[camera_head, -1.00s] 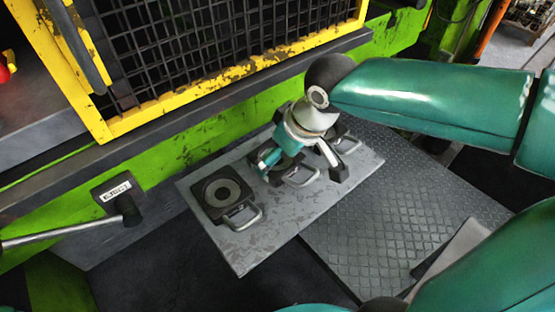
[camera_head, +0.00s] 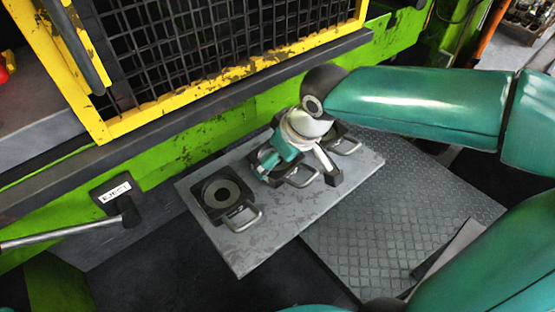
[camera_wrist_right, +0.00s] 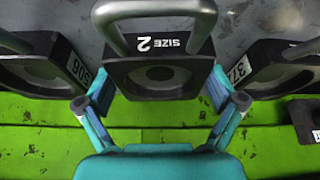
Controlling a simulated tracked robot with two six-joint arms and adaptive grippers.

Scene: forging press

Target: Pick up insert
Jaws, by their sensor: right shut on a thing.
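Dark square inserts with round recesses and grey loop handles stand in a row on a scuffed metal plate (camera_head: 260,238). The left insert (camera_head: 221,194) is uncovered. The middle insert (camera_head: 299,177) is partly hidden under my right gripper (camera_head: 298,168). The right insert (camera_head: 345,144) is partly behind the gripper. In the right wrist view, the middle insert (camera_wrist_right: 157,72) reads "SIZE 2" and sits between my two finger pads. My right gripper is shut on it. Whether it touches the plate is unclear. My left gripper is not in view.
A yellow-framed mesh guard (camera_head: 215,72) and green press body (camera_head: 172,150) stand behind the plate. A lever with an "EJECT" label (camera_head: 115,193) is at left. Neighbouring inserts (camera_wrist_right: 45,68) and (camera_wrist_right: 280,70) stand close on both sides of the held one.

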